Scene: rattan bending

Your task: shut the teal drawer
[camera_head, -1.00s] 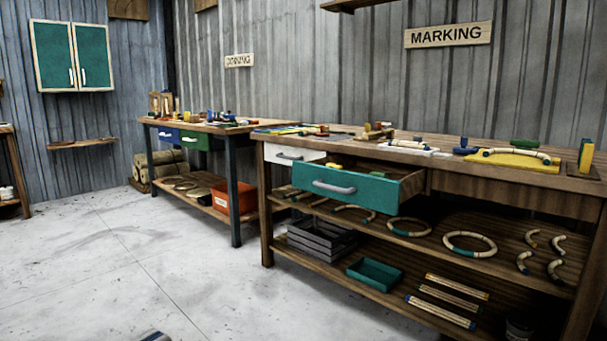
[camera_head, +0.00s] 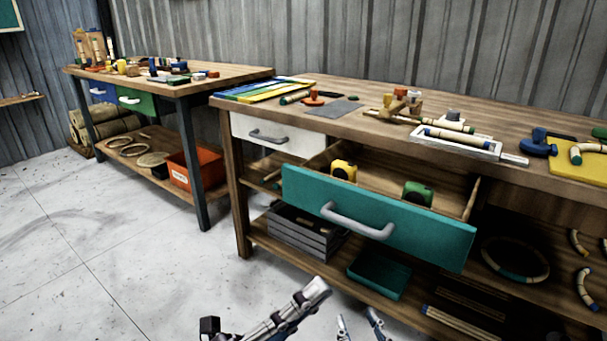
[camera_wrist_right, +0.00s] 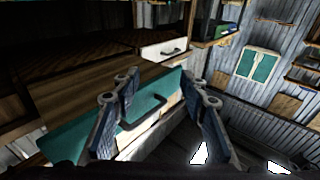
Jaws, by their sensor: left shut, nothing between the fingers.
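The teal drawer (camera_head: 375,222) is pulled out from the workbench, with a yellow tape measure (camera_head: 344,171) and a green tape measure (camera_head: 418,193) inside. Its grey handle (camera_head: 357,222) faces me. My left gripper (camera_head: 318,287) is shut and empty, in front of and below the drawer front. My right gripper (camera_head: 358,322) is low at the bottom edge, its fingers apart, short of the drawer. In the right wrist view the open fingers (camera_wrist_right: 155,103) appear on either side of the drawer handle (camera_wrist_right: 146,114); contact cannot be told.
A white drawer (camera_head: 275,135) sits flush to the left in the same workbench (camera_head: 365,125). A second bench (camera_head: 165,75) stands at the left. The floor (camera_head: 130,250) at left is clear.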

